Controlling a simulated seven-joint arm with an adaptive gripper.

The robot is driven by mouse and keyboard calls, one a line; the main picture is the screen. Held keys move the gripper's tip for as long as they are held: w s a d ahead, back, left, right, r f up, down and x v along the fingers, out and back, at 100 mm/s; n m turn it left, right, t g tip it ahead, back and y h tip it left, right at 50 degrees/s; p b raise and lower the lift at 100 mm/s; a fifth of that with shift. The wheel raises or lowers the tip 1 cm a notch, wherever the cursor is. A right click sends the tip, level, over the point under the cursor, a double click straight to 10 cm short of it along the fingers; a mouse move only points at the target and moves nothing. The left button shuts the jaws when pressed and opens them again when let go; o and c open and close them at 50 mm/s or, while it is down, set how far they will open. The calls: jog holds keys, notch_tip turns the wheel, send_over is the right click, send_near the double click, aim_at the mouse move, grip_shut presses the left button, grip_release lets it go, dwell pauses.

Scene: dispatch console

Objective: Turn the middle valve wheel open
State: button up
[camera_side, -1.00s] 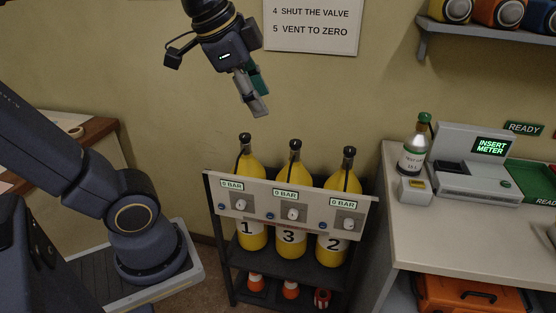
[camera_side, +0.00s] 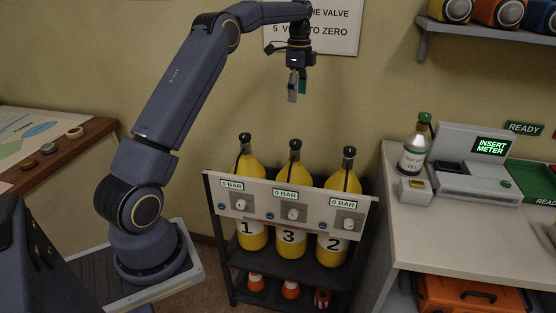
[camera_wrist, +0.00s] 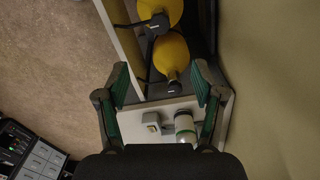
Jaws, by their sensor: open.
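The middle valve wheel (camera_side: 293,214) is a small white knob on the grey panel (camera_side: 268,207), below the middle 0 BAR display (camera_side: 285,194). Behind the panel stands the middle yellow cylinder (camera_side: 291,236), labelled 3. How far the wheel is turned is too small to tell. My gripper (camera_side: 297,93) points down, high above the middle cylinder's neck, apart from everything. In the wrist view my gripper (camera_wrist: 160,95) has its green-padded fingers wide apart and empty. Yellow cylinder tops (camera_wrist: 172,53) show beyond the fingers there; the wheel is not visible in that view.
Similar white knobs sit left (camera_side: 240,205) and right (camera_side: 348,224) on the panel. Black cylinder necks (camera_side: 295,150) rise above the rack. A desk (camera_side: 440,240) at right holds a green-capped bottle (camera_side: 412,158) and a meter console (camera_side: 475,150). The air above the rack is free.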

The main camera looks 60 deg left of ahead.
aim_at(296, 141)
notch_tip(296, 141, down, 16)
jog(key=shift+f, duration=0.1)
dwell(0.4)
jog(key=c, duration=1.1)
jog(key=shift+c, duration=0.2)
